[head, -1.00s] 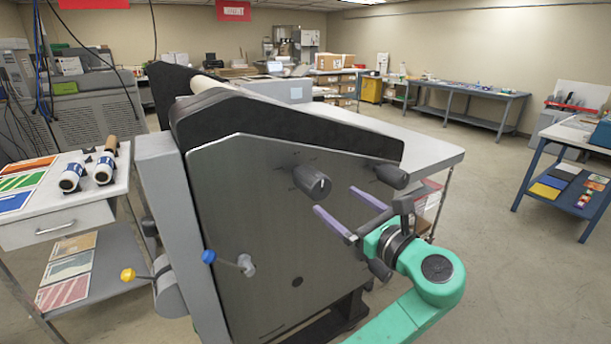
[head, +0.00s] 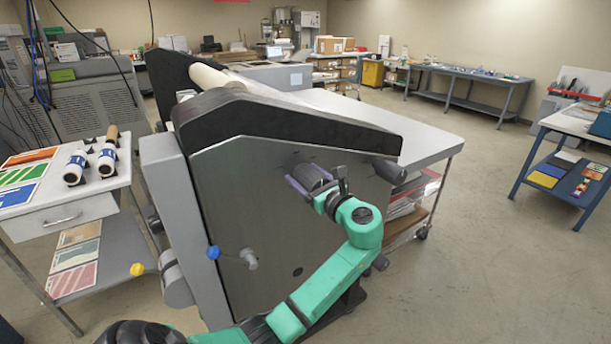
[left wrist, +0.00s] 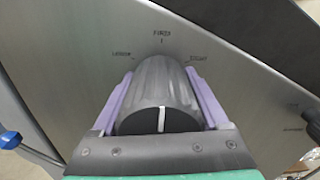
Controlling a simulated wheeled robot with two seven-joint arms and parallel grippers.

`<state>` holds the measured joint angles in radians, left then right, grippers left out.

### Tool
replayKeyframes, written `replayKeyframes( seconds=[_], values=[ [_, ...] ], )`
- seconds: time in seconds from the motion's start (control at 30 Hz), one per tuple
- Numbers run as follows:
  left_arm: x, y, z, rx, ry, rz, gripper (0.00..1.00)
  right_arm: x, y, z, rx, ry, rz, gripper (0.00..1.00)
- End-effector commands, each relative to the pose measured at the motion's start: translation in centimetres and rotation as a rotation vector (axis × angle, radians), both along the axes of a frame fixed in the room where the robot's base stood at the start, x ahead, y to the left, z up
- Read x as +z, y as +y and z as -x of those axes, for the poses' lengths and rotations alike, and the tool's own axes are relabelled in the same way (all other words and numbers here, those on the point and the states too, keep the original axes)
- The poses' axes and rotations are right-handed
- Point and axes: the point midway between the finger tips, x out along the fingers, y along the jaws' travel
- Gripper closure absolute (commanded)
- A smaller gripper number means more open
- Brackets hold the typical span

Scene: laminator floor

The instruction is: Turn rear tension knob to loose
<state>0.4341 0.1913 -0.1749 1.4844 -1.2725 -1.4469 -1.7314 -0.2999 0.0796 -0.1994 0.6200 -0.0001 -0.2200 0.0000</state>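A dark grey tension knob (left wrist: 160,88) sits on the machine's metal side panel (head: 250,200). Its white pointer line points roughly up, towards the top label, in the left wrist view. Small labels lie at its upper left, top and upper right; the left one seems to read loose or similar. My left gripper (head: 311,180) has its two purple fingers on either side of this knob, close against it, and appears shut on it. In the head view the fingers and hand partly hide the knob. A second dark knob (head: 389,171) stands further right on the panel. My right gripper is not in view.
A blue-tipped lever (head: 213,252) and a yellow-tipped lever (head: 137,269) stick out at lower left. A side table (head: 90,215) with rolls and colour sheets stands left. The machine's flat table (head: 420,145) extends right. Open floor lies beyond, before a blue bench (head: 560,140).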

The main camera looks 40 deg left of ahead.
Motion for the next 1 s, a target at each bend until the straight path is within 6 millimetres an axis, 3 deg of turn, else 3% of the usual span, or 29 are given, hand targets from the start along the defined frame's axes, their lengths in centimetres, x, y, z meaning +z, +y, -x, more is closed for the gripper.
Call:
replayKeyframes(
  seconds=[0.03,0.13,0.57,1.0],
  values=[
    [0.0,0.0,0.0,0.000,0.000,0.000,0.46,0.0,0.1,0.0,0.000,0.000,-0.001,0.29],
    [0.0,0.0,0.0,0.000,0.000,0.000,0.82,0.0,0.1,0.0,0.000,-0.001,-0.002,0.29],
    [-0.1,-0.1,0.0,0.000,-0.077,0.023,0.82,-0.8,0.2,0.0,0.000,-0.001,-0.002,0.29],
    [-0.4,-0.1,0.0,-0.001,-0.410,0.123,0.82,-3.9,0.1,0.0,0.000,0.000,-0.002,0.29]
  ],
)
